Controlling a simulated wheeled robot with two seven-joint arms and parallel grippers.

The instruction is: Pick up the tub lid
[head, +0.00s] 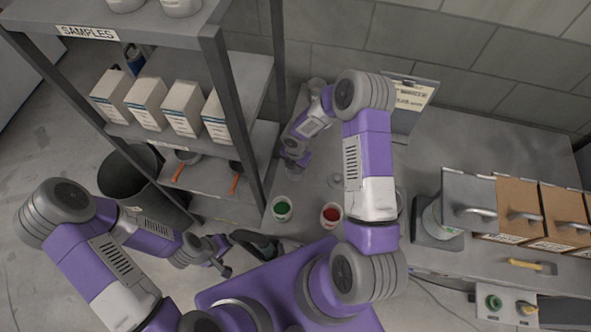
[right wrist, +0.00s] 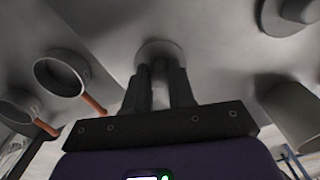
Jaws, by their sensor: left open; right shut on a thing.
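My right gripper (head: 292,160) reaches over the left end of the grey counter, beside the shelf rack. In the right wrist view its fingers (right wrist: 160,75) are close together on a pale round piece, which looks like the tub lid (right wrist: 158,48). The fingers hide part of it, and in the head view it is too small to make out clearly. I cannot tell whether it is clear of the surface. My left gripper (head: 222,258) is open and empty, low at the left, in front of the rack.
Tubs with green (head: 282,209) and red (head: 331,215) contents stand near the counter's front edge. The rack (head: 215,80) holds white boxes (head: 144,100) and orange-handled scoops (head: 235,180). A dark bin (head: 135,180) stands left. Drawer boxes (head: 470,208) stand right.

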